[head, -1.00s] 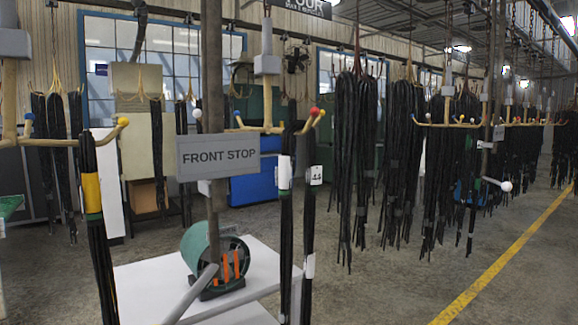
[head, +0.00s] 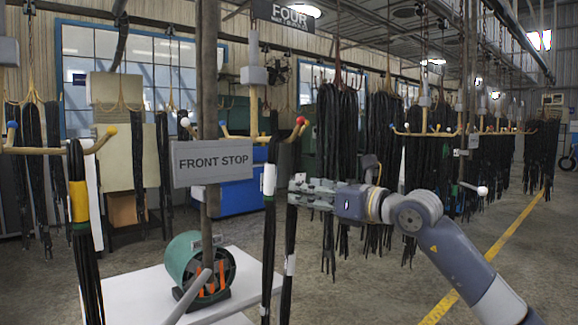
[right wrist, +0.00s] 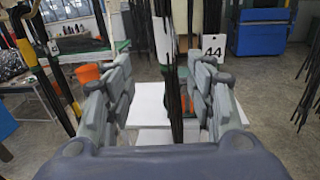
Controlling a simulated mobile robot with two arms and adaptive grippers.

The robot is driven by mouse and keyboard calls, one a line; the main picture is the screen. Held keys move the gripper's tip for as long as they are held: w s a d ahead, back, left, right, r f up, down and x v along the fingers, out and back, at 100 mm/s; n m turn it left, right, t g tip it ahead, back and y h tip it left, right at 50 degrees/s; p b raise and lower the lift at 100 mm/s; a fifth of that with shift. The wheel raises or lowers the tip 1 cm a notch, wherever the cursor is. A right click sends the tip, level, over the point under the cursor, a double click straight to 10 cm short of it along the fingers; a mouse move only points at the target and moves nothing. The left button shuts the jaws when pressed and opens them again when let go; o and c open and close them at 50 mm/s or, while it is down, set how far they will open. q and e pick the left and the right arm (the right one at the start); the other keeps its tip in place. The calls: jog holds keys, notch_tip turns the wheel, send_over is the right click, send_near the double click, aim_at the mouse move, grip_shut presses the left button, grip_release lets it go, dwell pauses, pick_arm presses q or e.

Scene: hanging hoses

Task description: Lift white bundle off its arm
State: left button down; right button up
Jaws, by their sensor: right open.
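The bundle of black hoses with a white band (head: 269,180) hangs from the wooden arm with a red tip (head: 285,133) in the head view. A second black bundle hangs close to its right. My right gripper (head: 297,191) comes in from the right at about the height of the white band and overlaps the second bundle. In the right wrist view its fingers (right wrist: 165,95) are open, with black hoses and the white band (right wrist: 162,39) showing between them. I cannot tell how deep the hoses sit between the fingers. My left gripper is out of view.
A grey FRONT STOP sign (head: 212,163) on a post stands left of the bundles. A green drum machine (head: 198,262) sits on a white table (head: 235,290) below. A yellow-banded bundle (head: 79,200) hangs at left. A white 44 tag (right wrist: 214,47) hangs nearby.

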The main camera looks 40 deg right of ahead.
jog(key=p, duration=0.3)
send_near(273, 184)
jog(key=w, duration=0.2)
jog(key=w+p, duration=0.1)
jog(key=w, duration=0.1)
jog(key=w+a+p, duration=0.1)
jog(key=w+p, duration=0.2)
jog(key=w, duration=0.1)
jog(key=shift+a+f, duration=0.15)
jog(key=shift+a, duration=0.2)
jog(key=shift+w+f, duration=0.15)
jog(key=shift+c, duration=1.3)
grip_shut()
jog(key=shift+r, duration=0.2)
